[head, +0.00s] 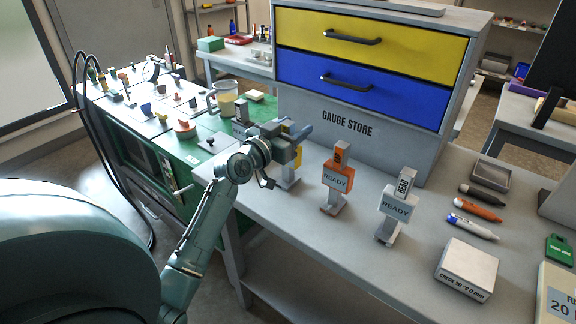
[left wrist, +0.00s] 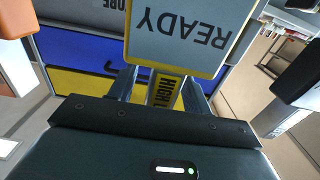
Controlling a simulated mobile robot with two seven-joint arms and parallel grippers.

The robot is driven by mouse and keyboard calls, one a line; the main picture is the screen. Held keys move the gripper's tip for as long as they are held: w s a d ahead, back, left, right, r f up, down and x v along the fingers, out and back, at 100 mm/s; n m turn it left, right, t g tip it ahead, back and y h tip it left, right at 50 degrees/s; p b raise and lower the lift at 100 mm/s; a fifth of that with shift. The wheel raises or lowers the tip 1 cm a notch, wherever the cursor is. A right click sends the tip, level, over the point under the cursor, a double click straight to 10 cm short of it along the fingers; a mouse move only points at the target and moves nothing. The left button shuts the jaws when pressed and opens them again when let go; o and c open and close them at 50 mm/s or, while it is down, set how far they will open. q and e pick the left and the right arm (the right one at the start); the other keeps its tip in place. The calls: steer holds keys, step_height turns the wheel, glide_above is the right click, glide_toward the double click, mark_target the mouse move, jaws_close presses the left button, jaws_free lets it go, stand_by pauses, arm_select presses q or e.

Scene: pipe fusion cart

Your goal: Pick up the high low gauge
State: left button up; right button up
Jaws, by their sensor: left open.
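The high low gauge is yellow and stands on a grey post on the bench, mostly hidden behind my left gripper (head: 298,134) in the head view. In the left wrist view its yellow body, lettered "HIGH L", shows as the high low gauge (left wrist: 164,92), upside down. A pale READY tag (left wrist: 185,35) hangs in front of it and hides part of it. My left gripper's fingers (left wrist: 160,88) are open, one on each side of the gauge. I cannot tell whether either finger touches it. My right gripper is not in view.
An orange gauge (head: 341,163) and a grey bead gauge (head: 404,184), each with a READY tag, stand to the right. The gauge store drawers (head: 358,92) rise behind. A white box (head: 467,270) and several pens lie further right. A jug (head: 226,98) stands at left.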

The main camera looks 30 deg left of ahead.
arm_select(q)
steer(key=shift+c, duration=0.3)
jaws_close()
stand_by(0.4)
